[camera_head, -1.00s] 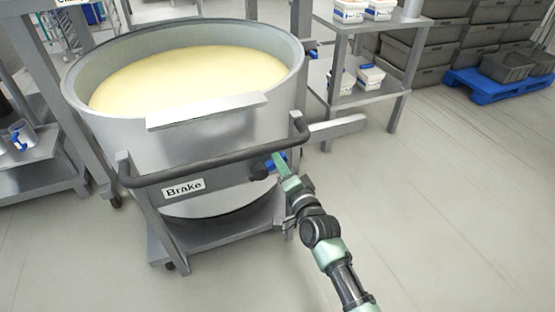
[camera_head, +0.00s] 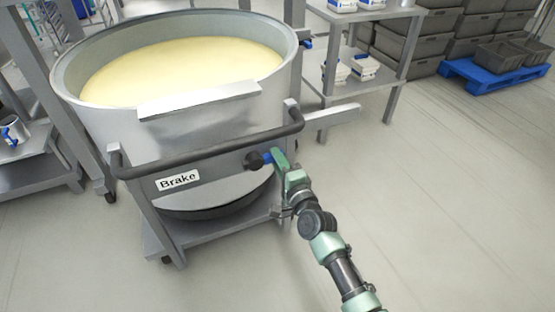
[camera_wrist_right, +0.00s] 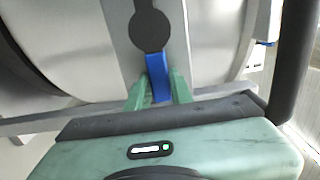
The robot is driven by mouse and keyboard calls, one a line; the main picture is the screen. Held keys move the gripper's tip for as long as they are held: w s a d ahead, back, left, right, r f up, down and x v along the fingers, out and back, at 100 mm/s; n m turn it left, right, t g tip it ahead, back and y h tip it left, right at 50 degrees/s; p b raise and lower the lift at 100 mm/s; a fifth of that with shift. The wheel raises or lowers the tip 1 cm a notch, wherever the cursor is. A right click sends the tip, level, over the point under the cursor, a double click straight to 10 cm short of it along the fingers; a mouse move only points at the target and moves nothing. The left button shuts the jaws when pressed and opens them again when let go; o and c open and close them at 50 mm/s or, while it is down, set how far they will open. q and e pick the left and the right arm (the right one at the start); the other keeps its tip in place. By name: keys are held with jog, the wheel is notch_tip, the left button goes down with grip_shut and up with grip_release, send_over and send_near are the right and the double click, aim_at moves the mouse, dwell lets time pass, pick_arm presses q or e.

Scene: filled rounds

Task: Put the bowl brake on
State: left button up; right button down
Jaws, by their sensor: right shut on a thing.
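The large metal bowl (camera_head: 110,120) holds a pale yellow mass and sits on a wheeled frame. A bar with a "Brake" label (camera_head: 178,181) crosses the front of the frame below a dark push handle (camera_head: 210,149). The brake lever has a dark round hub (camera_head: 253,161) and a blue grip (camera_head: 267,157). My right gripper (camera_head: 274,160) is shut on the blue grip. In the right wrist view, the blue grip (camera_wrist_right: 158,75) runs down from the dark hub (camera_wrist_right: 150,30) between the green fingers (camera_wrist_right: 158,92). My left gripper is not in view.
A metal shelf table (camera_head: 352,89) with white tubs stands behind at the right. Grey crates and a blue pallet (camera_head: 495,78) are further back. Another rack (camera_head: 40,170) stands close at the left. The floor at the right (camera_head: 450,200) is clear.

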jog(key=c, duration=1.2)
grip_release()
jog(key=shift+c, duration=0.2)
jog(key=shift+s, duration=0.1)
pick_arm(q)
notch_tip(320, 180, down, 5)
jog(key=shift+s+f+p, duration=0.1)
jog(key=shift+p, duration=0.65)
pick_arm(e)
jog(key=v, duration=0.7)
jog(key=shift+s, duration=0.25)
jog(key=shift+d, duration=0.1)
